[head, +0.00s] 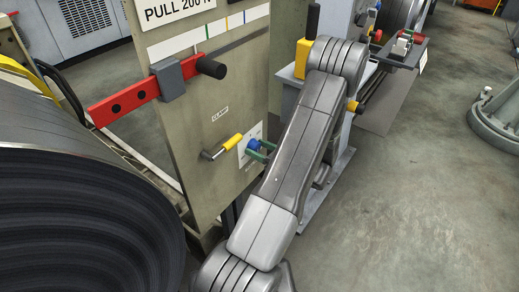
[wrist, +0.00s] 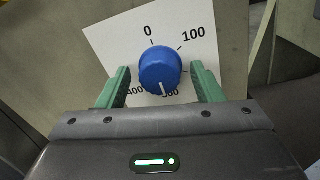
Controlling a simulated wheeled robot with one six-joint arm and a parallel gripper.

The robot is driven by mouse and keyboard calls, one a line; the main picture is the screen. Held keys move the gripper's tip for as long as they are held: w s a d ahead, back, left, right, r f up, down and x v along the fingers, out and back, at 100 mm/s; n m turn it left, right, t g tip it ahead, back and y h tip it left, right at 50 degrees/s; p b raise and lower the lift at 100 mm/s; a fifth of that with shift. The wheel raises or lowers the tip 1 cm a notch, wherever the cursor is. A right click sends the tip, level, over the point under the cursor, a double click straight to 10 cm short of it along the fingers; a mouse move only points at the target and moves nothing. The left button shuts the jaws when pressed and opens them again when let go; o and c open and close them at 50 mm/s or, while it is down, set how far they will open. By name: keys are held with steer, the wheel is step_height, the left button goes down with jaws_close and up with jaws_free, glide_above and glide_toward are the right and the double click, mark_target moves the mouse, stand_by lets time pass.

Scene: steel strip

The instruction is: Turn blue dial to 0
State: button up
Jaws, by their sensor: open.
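The blue dial (wrist: 160,68) sits on a white scale plate (wrist: 107,38) in the wrist view. The marks 0, 100 and 400 can be read, and another number below the dial is partly hidden. The dial's white pointer line points down toward that lower number, away from the 0 at the top. My gripper (wrist: 163,82) is open, with one green finger on each side of the dial and a visible gap to it. In the head view the blue dial (head: 253,144) shows small on the panel, just beyond my green fingers (head: 262,152).
A yellow-handled lever (head: 226,146) under a CLAMP label is just left of the dial on the panel (head: 205,120). A red bar (head: 125,101) with a black knob juts out above. A large dark steel coil (head: 80,220) fills the lower left. Open floor (head: 420,190) lies right.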

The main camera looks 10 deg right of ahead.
steer(key=shift+c, duration=0.2)
steer(key=c, duration=0.9)
